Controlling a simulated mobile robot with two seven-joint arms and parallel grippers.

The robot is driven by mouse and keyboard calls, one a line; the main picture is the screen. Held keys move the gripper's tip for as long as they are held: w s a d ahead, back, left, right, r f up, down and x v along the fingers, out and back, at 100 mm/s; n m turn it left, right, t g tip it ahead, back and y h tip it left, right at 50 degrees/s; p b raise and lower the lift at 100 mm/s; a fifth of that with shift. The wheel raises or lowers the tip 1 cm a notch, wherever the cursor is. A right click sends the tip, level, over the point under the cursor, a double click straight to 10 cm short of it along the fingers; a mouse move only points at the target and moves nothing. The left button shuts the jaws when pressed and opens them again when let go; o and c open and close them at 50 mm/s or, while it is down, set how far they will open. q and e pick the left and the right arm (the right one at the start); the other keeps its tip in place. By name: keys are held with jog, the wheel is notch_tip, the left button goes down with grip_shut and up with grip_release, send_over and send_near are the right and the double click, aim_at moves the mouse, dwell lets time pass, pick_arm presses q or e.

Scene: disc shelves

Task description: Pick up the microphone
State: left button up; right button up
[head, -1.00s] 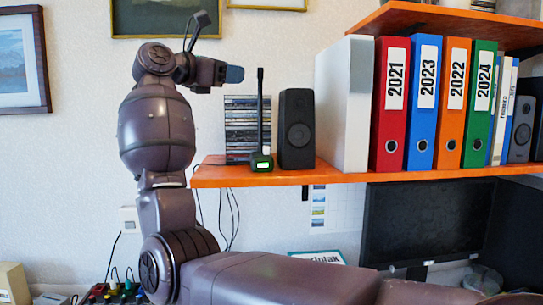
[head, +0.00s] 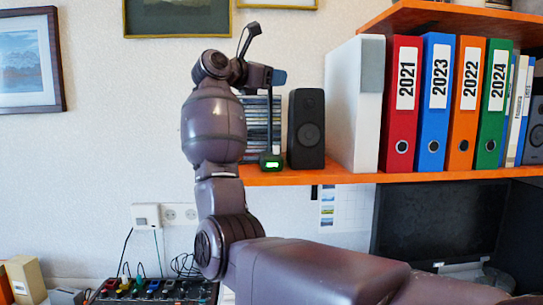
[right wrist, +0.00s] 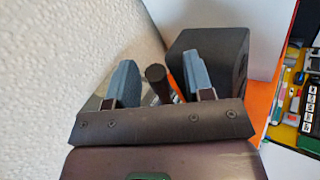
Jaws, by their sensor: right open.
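The microphone has a thin dark stem on a small black base with a green light (head: 270,161), and stands upright near the left end of the orange shelf (head: 300,176). My right gripper (head: 278,77) is at the height of its top and hides that top in the head view. In the right wrist view, the microphone's dark round tip (right wrist: 155,73) shows between the two blue-grey fingers of my open right gripper (right wrist: 161,78). The fingers look apart from it. My left gripper is not in view.
A black speaker (head: 306,128) stands just right of the microphone, and also shows beside the right finger in the wrist view (right wrist: 222,55). A CD stack (head: 256,112) is behind the microphone. A white binder (head: 353,105) and coloured binders stand farther right. The wall is close on the left.

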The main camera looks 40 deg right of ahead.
jog(key=shift+s+d, duration=0.1)
jog(key=shift+d, duration=0.65)
grip_shut()
jog(key=shift+a+r, duration=0.1)
